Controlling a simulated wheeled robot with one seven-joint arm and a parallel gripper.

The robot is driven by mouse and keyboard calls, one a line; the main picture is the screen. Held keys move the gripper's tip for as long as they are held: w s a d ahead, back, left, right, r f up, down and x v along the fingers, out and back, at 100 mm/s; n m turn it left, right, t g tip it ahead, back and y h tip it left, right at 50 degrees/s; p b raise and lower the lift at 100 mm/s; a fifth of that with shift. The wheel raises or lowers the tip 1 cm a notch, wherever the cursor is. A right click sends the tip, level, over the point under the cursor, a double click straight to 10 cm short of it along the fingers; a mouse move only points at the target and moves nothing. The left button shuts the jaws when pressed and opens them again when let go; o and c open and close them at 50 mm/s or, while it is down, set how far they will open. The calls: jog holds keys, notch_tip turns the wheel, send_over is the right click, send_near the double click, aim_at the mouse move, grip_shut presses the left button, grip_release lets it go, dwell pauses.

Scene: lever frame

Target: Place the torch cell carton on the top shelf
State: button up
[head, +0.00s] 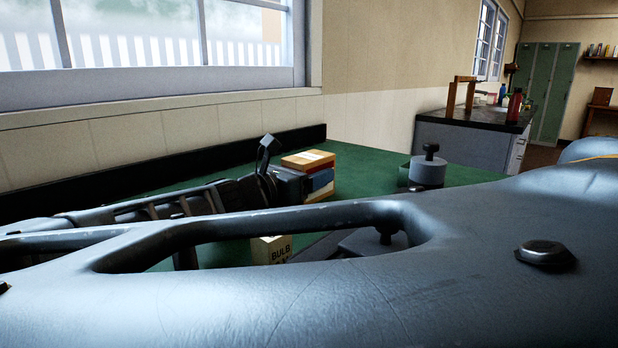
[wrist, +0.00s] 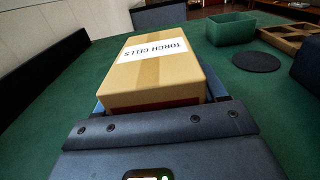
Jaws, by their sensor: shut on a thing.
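The torch cell carton (wrist: 155,75) is a tan box with a white label reading "TORCH CELLS", seen large in the wrist view. In the head view it shows as an orange-tan block (head: 308,160) with a white label on top, at the end of my arm. My gripper (head: 319,180) is shut on it, with a blue finger across its near side. In the wrist view my dark gripper body (wrist: 155,135) covers the near lower part of the carton. I cannot tell whether the carton touches the green tabletop (head: 375,164). I cannot pick out the top shelf with certainty.
A box marked "BULB" (head: 272,250) and a grey knobbed object (head: 428,170) stand on the table. The wrist view shows a green bin (wrist: 230,30), a dark disc (wrist: 256,62) and a wooden compartment tray (wrist: 298,42). A distant wall shelf (head: 602,59) holds small items. My arm hides much of the foreground.

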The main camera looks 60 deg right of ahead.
jog(key=shift+c, duration=1.1)
notch_tip(320, 180, up, 10)
jog(key=shift+r+p, duration=0.15)
jog(key=shift+p, duration=0.3)
notch_tip(320, 180, up, 22)
jog(key=p, duration=2.2)
jog(key=shift+a, duration=0.15)
